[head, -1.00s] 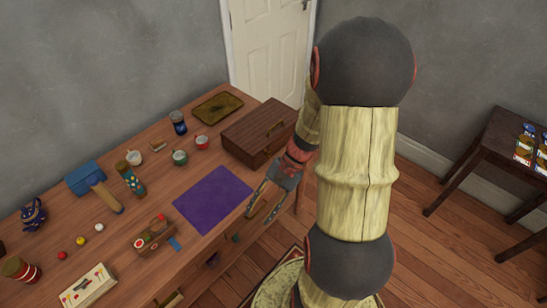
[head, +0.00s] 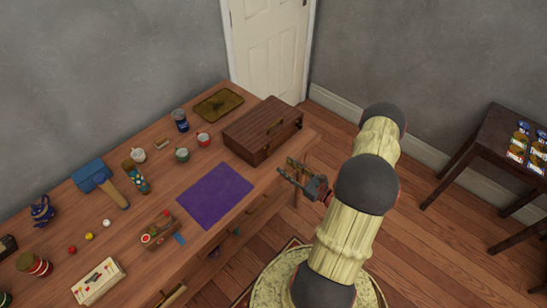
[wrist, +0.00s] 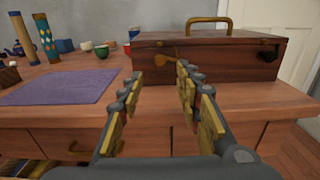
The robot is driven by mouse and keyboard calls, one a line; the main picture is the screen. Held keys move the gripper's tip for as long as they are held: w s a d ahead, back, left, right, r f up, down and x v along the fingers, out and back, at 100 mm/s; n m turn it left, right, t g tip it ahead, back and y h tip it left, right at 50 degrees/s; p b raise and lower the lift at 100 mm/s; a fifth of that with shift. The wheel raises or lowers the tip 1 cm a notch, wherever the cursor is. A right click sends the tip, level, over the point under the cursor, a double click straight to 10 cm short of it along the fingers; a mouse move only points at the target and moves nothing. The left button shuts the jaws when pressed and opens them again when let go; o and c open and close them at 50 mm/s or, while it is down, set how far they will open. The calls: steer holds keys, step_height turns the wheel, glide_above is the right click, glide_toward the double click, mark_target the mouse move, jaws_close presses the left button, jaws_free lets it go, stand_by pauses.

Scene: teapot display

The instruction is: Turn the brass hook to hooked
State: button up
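The brass hook (wrist: 174,57) shows in the wrist view as a small brass piece on the front of the dark wooden box (wrist: 225,73). Its exact angle is hard to tell, as a fingertip stands close to it in the picture. The box (head: 256,140) stands at the right end of the workbench in the head view, with a brass handle (wrist: 208,20) on its lid. My gripper (wrist: 160,80) is open and empty, its fingers pointing at the box front, apart from it. In the head view my gripper (head: 285,170) is just off the bench's front edge.
A purple mat (head: 214,195) lies left of the box. A side table (head: 490,140) with jars stands at the right.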

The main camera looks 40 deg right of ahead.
mark_target(270, 155)
steer(key=shift+w+a+b, duration=0.15)
steer(key=shift+w+b, duration=0.1)
steer(key=shift+w, duration=1.7)
steer(key=shift+w+a+b, duration=0.15)
steer(key=shift+w+b, duration=0.1)
steer(key=shift+w, duration=1.65)
steer(key=c, duration=0.3)
jaws_close()
